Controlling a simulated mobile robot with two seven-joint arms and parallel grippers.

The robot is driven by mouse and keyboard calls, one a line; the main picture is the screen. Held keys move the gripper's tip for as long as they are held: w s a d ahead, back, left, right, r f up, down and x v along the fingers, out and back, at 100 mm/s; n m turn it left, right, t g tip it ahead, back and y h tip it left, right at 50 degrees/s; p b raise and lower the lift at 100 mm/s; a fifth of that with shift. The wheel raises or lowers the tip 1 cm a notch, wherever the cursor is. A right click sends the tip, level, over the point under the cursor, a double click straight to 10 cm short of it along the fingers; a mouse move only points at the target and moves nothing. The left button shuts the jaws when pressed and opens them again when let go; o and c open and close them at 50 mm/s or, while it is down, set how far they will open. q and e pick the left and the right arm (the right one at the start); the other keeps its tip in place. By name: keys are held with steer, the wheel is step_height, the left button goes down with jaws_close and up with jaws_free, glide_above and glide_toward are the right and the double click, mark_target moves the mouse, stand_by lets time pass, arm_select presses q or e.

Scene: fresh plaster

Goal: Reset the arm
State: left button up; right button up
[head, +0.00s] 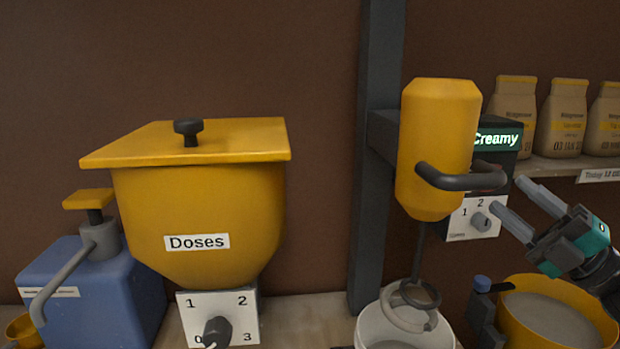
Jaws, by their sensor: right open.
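My right gripper (515,206) comes in from the right edge, with grey fingers and a teal and black body. Its two fingers are apart and nothing shows between them. The fingertips are close to the lower right of the mixer's control box, by the white dial plate (460,222) marked 1 and 2 with a grey knob (481,222). I cannot tell whether a finger touches the knob. The yellow mixer (437,135) hangs on a dark post, with a black handle bar (455,180) and a lit display (497,139) reading "Creamy". My left gripper is not in view.
A white bucket (372,328) stands below the mixer's whisk (410,308). A yellow tub (598,318) of grey material is under my right arm. A yellow "Doses" hopper (200,200) and a blue pump container (95,295) stand left. Several bags (562,118) line a shelf at right.

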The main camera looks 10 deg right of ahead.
steer(key=a+f+m+g+h, duration=0.2)
steer(key=f+m+h, duration=0.7)
steer(key=f+m, duration=0.2)
steer(key=a+f+m+g+h, duration=0.1)
steer(key=a+f+m+h, duration=0.2)
steer(key=f+m+h, duration=0.7)
steer(key=s+a+f+m+g+y, duration=0.2)
steer(key=s+a+f+g, duration=0.45)
steer(key=s, duration=0.35)
steer(key=s+a+f+m+g+y, duration=0.2)
steer(key=s+a+f+g, duration=0.35)
steer(key=s+a, duration=0.3)
steer(key=w+a+f+t+y, duration=0.2)
steer(key=w+f+t, duration=0.4)
steer(key=f, duration=0.3)
steer(key=shift+w+a+n+t, duration=0.2)
steer(key=shift+w+n+t, duration=0.15)
steer(key=shift+t, duration=0.35)
